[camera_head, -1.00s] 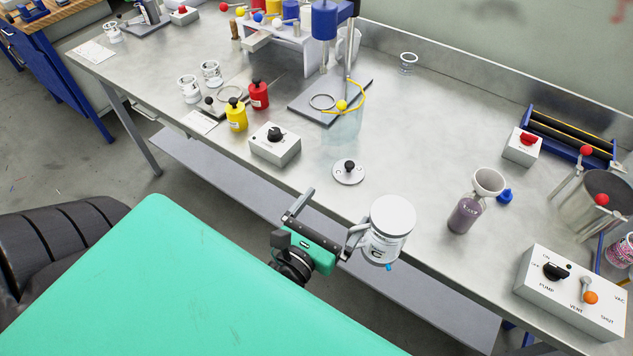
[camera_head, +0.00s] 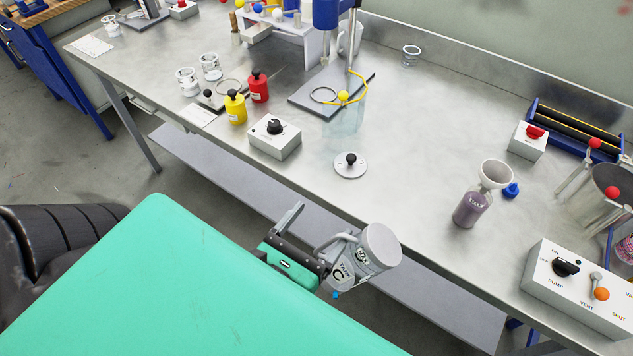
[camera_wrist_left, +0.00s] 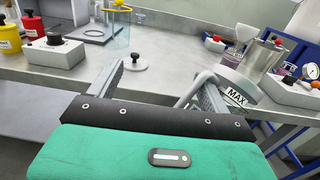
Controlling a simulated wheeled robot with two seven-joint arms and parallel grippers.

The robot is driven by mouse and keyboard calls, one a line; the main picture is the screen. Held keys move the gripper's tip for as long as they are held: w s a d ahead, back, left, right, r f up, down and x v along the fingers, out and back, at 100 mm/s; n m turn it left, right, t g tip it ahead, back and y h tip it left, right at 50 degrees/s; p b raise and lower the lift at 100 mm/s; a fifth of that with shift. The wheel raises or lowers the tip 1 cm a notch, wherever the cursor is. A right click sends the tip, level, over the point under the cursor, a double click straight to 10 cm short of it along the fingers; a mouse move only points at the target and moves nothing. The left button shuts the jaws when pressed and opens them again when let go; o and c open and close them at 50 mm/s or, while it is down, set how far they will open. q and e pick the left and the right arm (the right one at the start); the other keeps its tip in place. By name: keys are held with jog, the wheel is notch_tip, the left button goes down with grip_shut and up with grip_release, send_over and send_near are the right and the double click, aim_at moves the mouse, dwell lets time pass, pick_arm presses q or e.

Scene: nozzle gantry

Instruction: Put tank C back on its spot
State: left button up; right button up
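Tank C (camera_head: 352,264) is a light grey can with a round flat end, a looped side handle and black lettering with a C. It is tilted, in front of the bench's front edge and above the lower shelf. My left gripper (camera_head: 318,228) has its fingers wide apart. In the left wrist view the handle of the tank (camera_wrist_left: 238,97) lies at the right finger, and the space between the fingers (camera_wrist_left: 160,78) is empty. I cannot tell whether the handle hangs on that finger. My right gripper is not in view. I cannot make out a marked spot for the tank.
On the bench (camera_head: 415,150) stand a purple bottle with a funnel (camera_head: 470,208), a pump and vent box (camera_head: 575,290), a knobbed disc (camera_head: 350,166), a switch box (camera_head: 274,138) and a gantry (camera_head: 327,75). The bench middle is fairly clear.

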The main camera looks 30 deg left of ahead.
pick_arm(q)
grip_shut()
jog(key=shift+w+r, duration=0.1)
pick_arm(e)
jog(key=shift+s, duration=0.1)
dwell(0.3)
